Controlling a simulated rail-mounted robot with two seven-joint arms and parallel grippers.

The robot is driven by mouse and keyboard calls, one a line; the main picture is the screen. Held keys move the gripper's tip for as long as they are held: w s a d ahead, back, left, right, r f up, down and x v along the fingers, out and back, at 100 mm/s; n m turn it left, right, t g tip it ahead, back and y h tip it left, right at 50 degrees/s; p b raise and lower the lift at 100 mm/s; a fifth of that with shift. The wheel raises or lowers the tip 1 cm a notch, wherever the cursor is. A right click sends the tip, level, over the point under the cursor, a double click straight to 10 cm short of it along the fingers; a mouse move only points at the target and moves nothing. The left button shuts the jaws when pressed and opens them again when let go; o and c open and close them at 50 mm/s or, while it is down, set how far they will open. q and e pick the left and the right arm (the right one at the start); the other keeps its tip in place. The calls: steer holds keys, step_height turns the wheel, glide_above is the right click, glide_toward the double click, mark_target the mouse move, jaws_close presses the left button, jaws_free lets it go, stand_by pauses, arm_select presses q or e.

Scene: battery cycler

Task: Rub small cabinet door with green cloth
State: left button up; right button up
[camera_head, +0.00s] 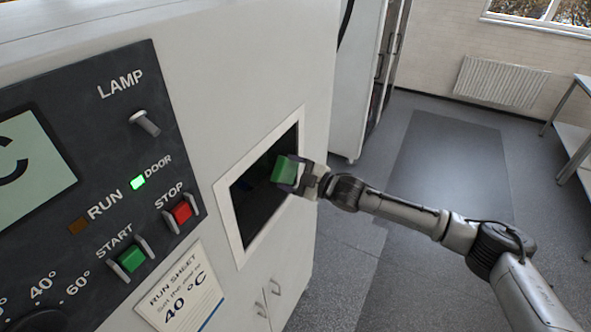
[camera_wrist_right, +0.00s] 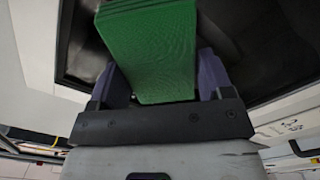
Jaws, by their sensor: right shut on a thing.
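The green cloth (camera_head: 284,169) is a small folded block held in my right gripper (camera_head: 299,176). In the right wrist view the cloth (camera_wrist_right: 150,45) sits between the two fingers of the right gripper (camera_wrist_right: 155,80), which are shut on it. The small cabinet door (camera_head: 262,205) is a dark panel in a pale frame on the white cabinet front. The cloth is in front of its right part; I cannot tell whether it touches the panel. The dark panel also fills the back of the right wrist view (camera_wrist_right: 245,40). My left gripper is not in view.
A control panel (camera_head: 112,160) with a lamp switch, a green start button (camera_head: 131,258) and a red stop button (camera_head: 181,212) is left of the door. A run sheet (camera_head: 181,290) is below. Small cupboard handles (camera_head: 268,298) sit under the door. Open floor (camera_head: 440,160) lies to the right.

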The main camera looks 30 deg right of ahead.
mark_target(282, 181)
steer(key=shift+s+a, duration=0.35)
steer(key=shift+a, duration=0.4)
steer(key=shift+s+a, duration=0.4)
steer(key=shift+a, duration=0.45)
steer(key=shift+s+a+p, duration=0.3)
steer(key=shift+s+a, duration=0.1)
steer(key=shift+a, duration=0.4)
steer(key=shift+s+a+p, duration=0.35)
steer(key=shift+s+a, duration=0.05)
steer(key=shift+a, duration=0.35)
steer(key=shift+s+a+p, duration=0.3)
steer(key=shift+s+a, duration=0.1)
steer(key=shift+a, duration=0.4)
steer(key=shift+s+a+p, duration=0.35)
steer(key=shift+s+a, duration=0.1)
steer(key=shift+a, duration=0.25)
steer(key=shift+s+a+p, duration=0.35)
steer(key=shift+s+a, duration=0.1)
steer(key=shift+a, duration=0.35)
steer(key=shift+s, duration=0.1)
